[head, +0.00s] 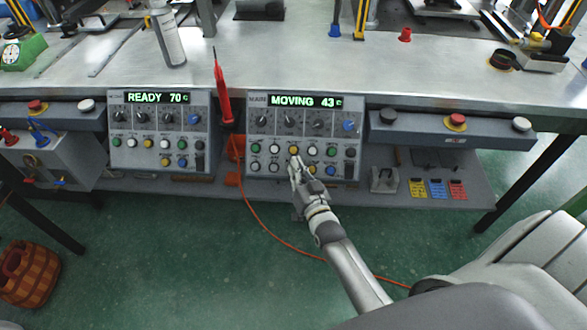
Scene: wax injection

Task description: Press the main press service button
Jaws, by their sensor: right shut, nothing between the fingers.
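The main press panel (285,115) stands under the table's front edge, right of centre. Its green display (305,101) reads MOVING 43. It has a row of knobs and rows of small coloured buttons, whose labels are too small to read. My right gripper (294,163) is shut and empty, its tips at the button rows, just below a yellow button (293,149). I cannot tell whether the tips touch the panel. The gripper hides part of the lower row. A blue button (330,171) shows to its right. My left gripper is not in view.
A second panel (135,127) reading READY 70 stands to the left. A red tool (222,90) with an orange cable (262,229) hangs between the panels. A box with a red stop button (456,121) is at right. The steel table (260,60) lies above; a basket (28,272) stands lower left.

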